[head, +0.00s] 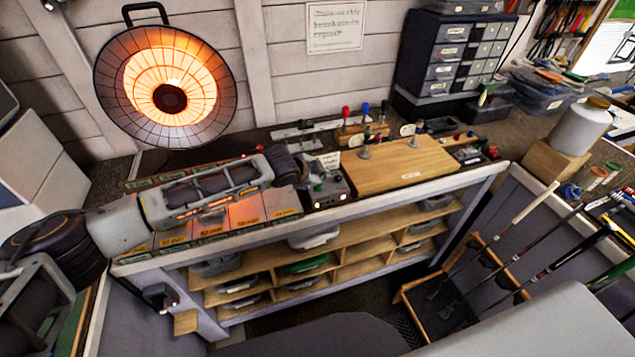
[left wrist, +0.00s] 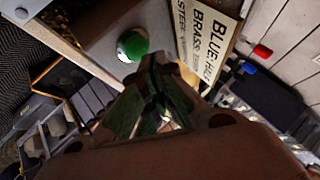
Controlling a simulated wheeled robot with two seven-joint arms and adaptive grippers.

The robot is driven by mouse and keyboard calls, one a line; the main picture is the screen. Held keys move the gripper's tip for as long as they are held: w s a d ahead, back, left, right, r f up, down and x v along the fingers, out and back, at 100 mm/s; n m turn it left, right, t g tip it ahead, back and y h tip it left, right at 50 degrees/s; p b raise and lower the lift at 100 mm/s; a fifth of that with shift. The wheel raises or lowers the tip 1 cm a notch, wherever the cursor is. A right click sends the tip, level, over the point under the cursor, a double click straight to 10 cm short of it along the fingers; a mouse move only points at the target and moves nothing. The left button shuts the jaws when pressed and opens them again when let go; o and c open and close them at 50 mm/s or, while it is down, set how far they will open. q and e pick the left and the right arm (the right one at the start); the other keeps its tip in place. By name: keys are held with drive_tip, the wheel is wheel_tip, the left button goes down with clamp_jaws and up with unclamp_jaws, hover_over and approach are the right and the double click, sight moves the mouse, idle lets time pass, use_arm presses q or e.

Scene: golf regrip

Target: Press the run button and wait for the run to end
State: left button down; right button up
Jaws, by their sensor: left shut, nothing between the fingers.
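A small grey control box (head: 330,190) stands at the bench's front edge in the head view, with a green button (head: 318,186) on its top. The green button (left wrist: 137,43) also shows in the left wrist view, just beyond the fingertips, with a pale round spot beside it. My left gripper (head: 308,173) reaches in from the left and is shut and empty above the box. In the left wrist view my left gripper (left wrist: 153,62) points at the button. I cannot tell whether the fingertips touch it. My right gripper is not in view.
A printed card (left wrist: 207,40) stands beside the box. A wooden board (head: 400,165) lies to its right. A round glowing heater (head: 168,87) hangs at the back left. Golf clubs (head: 510,225) stand in a rack at right. Shelves (head: 330,262) lie below the bench.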

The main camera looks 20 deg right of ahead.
sight(320, 186)
use_arm(q)
drive_tip(key=shift+r, duration=0.3)
drive_tip(key=shift+r+p, duration=1.25)
drive_tip(key=shift+p, duration=0.1)
drive_tip(key=shift+r+p, duration=0.45)
drive_tip(key=shift+r, duration=0.75)
